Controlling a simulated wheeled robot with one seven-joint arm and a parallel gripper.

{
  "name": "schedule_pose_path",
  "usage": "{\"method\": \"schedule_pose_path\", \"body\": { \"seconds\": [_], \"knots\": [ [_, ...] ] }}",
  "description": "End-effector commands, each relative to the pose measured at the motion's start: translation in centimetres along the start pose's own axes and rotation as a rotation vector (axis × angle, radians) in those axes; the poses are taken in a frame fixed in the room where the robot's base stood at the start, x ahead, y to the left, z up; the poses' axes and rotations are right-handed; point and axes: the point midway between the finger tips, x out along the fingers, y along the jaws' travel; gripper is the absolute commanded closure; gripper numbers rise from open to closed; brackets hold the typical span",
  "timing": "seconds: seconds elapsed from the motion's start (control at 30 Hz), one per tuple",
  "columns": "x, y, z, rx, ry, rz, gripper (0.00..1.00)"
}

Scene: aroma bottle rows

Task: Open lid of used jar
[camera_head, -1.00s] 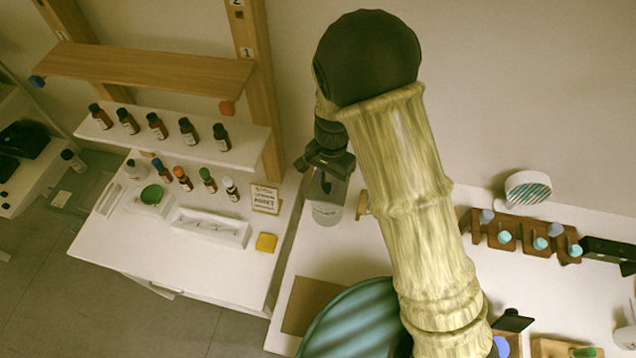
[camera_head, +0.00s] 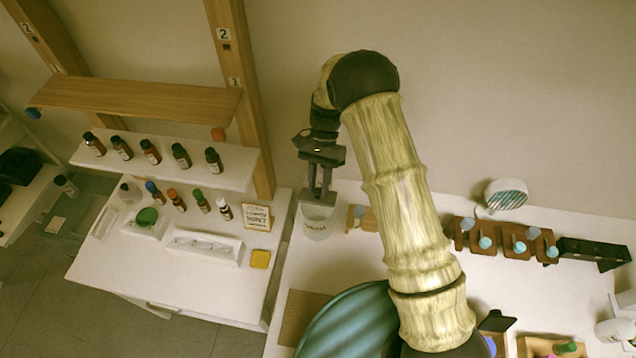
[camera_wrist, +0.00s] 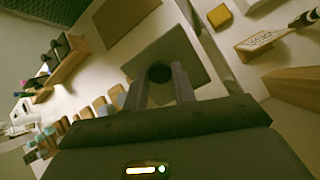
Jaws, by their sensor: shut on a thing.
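The used jar (camera_head: 318,226) is a clear container with dark writing. It stands at the back left of the right-hand white table in the head view. My gripper (camera_head: 317,192) points down above it. In the wrist view my gripper (camera_wrist: 160,82) is shut on the dark round knob (camera_wrist: 160,72) of a square grey lid (camera_wrist: 190,55). The lid is right over the jar in the head view, and I cannot tell whether a gap parts them. The jar's body is hidden behind the lid in the wrist view.
A wooden block (camera_head: 362,218) stands close to the jar's right. A small sign (camera_head: 257,217) and a yellow pad (camera_head: 260,259) are on the left table. Several brown bottles stand on the white shelf (camera_head: 235,172). A brown mat (camera_head: 300,316) lies in front of the jar.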

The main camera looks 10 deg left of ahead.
Motion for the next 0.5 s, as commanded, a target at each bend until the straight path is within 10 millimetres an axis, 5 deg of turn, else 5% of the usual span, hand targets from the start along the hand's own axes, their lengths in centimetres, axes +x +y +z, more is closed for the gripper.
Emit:
{"method": "schedule_pose_path", "body": {
  "seconds": [0.43, 0.47, 0.5],
  "knots": [
    [-0.21, -0.09, -0.06, -0.001, -0.007, 0.002, 1.0],
    [-0.21, -0.09, -0.06, -0.001, -0.007, 0.002, 0.68],
    [-0.2, -0.09, -0.06, -0.001, -0.007, 0.002, 0.6]
  ]
}}
